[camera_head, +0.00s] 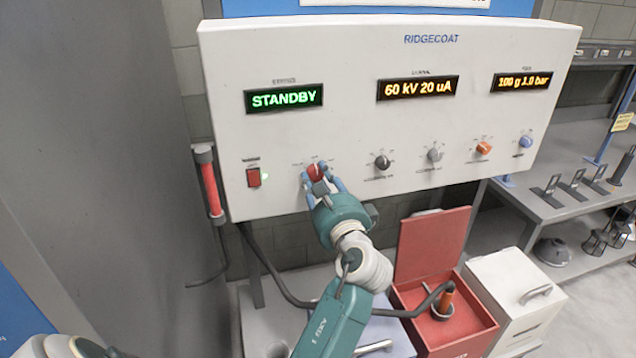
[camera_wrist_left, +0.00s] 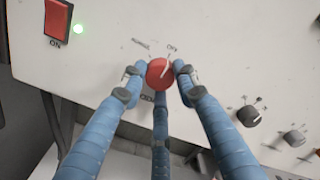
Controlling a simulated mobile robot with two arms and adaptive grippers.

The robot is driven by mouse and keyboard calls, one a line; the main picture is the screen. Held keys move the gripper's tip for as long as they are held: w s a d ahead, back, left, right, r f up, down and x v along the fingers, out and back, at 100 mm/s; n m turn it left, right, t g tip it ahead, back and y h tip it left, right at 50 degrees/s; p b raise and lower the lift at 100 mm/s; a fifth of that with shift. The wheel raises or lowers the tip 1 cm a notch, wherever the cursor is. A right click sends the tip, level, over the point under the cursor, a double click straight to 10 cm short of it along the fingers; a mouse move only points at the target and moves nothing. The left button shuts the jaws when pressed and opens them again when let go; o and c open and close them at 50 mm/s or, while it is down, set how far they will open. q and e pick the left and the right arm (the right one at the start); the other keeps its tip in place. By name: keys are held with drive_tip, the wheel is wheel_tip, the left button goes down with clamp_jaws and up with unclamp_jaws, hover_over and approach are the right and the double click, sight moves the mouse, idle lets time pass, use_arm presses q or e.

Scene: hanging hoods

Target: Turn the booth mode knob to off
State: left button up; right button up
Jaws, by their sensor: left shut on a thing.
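The red booth mode knob (camera_head: 316,171) sits low on the white control panel (camera_head: 340,120), right of the red power switch. My left gripper (camera_head: 319,178) is at the knob, its blue fingers shut on it from both sides. In the left wrist view the knob (camera_wrist_left: 159,73) shows between the fingertips (camera_wrist_left: 158,76), with a third finger below it. Its white pointer line slants up and right, towards the OFF label (camera_wrist_left: 172,48). Another label stands to the upper left; the lower one is partly hidden. The left display (camera_head: 284,98) reads STANDBY in green. My right gripper is not in view.
The lit red power switch (camera_head: 253,177) is left of the knob. A dark knob (camera_head: 382,162), a grey knob (camera_head: 435,155), an orange knob (camera_head: 484,148) and a blue knob (camera_head: 526,141) lie to the right. An open red box (camera_head: 470,333) stands below.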

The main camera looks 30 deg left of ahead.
sight(316, 133)
use_arm(q)
drive_tip(key=shift+d+f, duration=0.1)
drive_tip(key=shift+f, duration=0.3)
drive_tip(key=o, duration=1.2)
drive_tip(key=shift+c, duration=0.2)
drive_tip(key=shift+w+r, duration=0.15)
wheel_tip(316, 133, up, 10)
